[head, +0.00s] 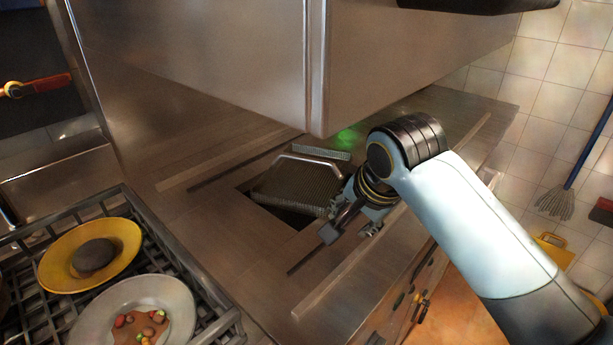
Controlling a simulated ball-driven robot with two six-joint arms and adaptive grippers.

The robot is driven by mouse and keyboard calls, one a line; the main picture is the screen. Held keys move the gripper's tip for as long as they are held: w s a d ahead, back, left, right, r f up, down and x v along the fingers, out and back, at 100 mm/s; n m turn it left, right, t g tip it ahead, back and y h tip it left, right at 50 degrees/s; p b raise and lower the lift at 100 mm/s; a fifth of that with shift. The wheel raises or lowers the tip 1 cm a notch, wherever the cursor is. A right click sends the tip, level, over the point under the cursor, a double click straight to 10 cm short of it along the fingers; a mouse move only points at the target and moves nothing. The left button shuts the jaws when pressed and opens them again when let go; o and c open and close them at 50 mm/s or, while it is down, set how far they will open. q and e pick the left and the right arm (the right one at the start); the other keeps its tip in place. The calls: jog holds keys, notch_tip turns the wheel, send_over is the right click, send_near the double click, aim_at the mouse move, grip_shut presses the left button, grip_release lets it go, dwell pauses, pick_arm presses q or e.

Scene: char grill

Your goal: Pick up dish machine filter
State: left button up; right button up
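The dish machine filter (292,186) is a dark mesh basket with a bright metal handle (315,163) along its far edge. It sits tilted in a dark rectangular opening in the steel deck of the machine, with part of the opening showing below it. My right gripper (349,232) is just right of the filter, low over the deck. Its two fingers are spread with a gap between them, and nothing shows between them. I cannot tell whether the gripper's body touches the filter's right edge. My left gripper is not in view.
A large steel hood (220,50) hangs over the back of the deck. At lower left, a rack (225,322) holds a yellow plate (60,277) and a white plate (90,318) with food. A mop (555,203) stands by the tiled wall at right.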

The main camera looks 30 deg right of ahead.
aim_at(307, 158)
jog(key=w+r+m+t, duration=0.1)
jog(key=w+r+m, duration=0.3)
jog(key=w+m, duration=0.3)
jog(key=w+r+m, duration=0.4)
jog(key=w+m, duration=0.1)
jog(key=w, duration=0.3)
jog(key=shift+t, duration=0.3)
jog(key=x, duration=0.5)
jog(key=shift+w+d+r, duration=0.1)
jog(key=shift+w+d, duration=0.15)
jog(key=shift+d, duration=0.1)
jog(key=shift+x, duration=3.05)
jog(key=shift+s+d, duration=0.15)
jog(key=shift+s, duration=0.1)
jog(key=shift+c, duration=0.4)
grip_shut()
